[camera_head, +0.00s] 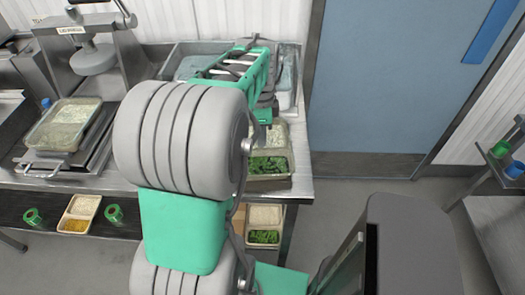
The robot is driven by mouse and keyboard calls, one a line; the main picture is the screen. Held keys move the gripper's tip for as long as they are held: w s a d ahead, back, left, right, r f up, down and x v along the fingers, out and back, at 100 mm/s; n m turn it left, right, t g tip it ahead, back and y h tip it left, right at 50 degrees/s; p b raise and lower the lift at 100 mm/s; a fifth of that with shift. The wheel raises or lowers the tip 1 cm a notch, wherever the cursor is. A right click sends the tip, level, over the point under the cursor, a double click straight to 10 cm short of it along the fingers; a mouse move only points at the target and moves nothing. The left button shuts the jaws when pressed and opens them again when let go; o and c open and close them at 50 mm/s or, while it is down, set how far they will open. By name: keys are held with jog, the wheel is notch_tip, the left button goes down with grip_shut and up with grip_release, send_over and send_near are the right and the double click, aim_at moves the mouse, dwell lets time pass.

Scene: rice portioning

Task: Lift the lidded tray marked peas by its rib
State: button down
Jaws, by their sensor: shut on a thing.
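A two-compartment tray (270,166) with white rice and green peas shows at the counter's front edge, right of my arm. Its left side is hidden by my arm, and I cannot read a marking or make out a rib on it. A similar tray (264,237) with rice and peas is on the shelf below, also partly hidden. I cannot tell which tray is marked peas, or whether a lid covers it. My grey and green arm fills the middle of the view. My gripper's fingertips do not show, so its hold and contact are hidden.
A metal counter (304,186) runs along the wall. A press-like machine (92,58) and a large filled tray (63,124) stand left. A small tray (80,213) sits on the lower shelf between green rolls (32,216). A side stand (497,178) is right; floor before the door (375,100) is clear.

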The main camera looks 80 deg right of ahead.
jog(key=shift+r, duration=0.15)
jog(key=shift+r+p, duration=1.75)
jog(key=shift+r, duration=0.45)
